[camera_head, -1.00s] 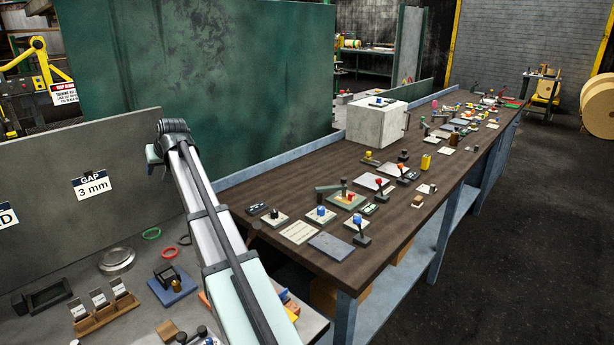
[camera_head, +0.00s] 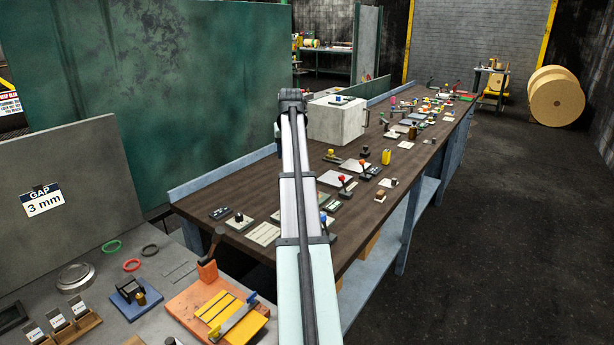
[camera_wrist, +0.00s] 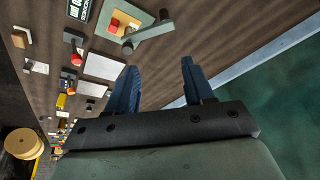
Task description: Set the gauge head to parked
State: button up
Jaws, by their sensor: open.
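I cannot tell for certain which device is the gauge head; no readable label marks one. The brown bench (camera_head: 255,205) carries several small levers, knobs and plates. In the wrist view, a grey-green lever device with a red block and yellow plate (camera_wrist: 124,24) lies at the top, ahead and left of my gripper (camera_wrist: 158,62). My gripper's two blue fingers are spread apart with nothing between them. In the head view, my arm reaches over the bench and hides part of it; the fingers do not show there.
A white-grey box (camera_head: 337,120) stands on the bench beyond my arm. A yellow container (camera_head: 386,157) stands to its right. An orange tray device (camera_head: 190,305) is on the near grey table. A green partition (camera_head: 190,100) rises behind. The floor at right is clear.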

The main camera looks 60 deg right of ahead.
jog(key=s+d+f+m, duration=0.1)
jog(key=s+d, duration=0.2)
jog(key=d, duration=0.4)
jog(key=shift+h, duration=0.3)
jog(key=x, duration=1.3)
jog(key=shift+s+a+f, duration=0.15)
jog(key=shift+s+f, duration=0.05)
jog(key=shift+f, duration=0.15)
jog(key=shift+c, duration=0.5)
grip_shut()
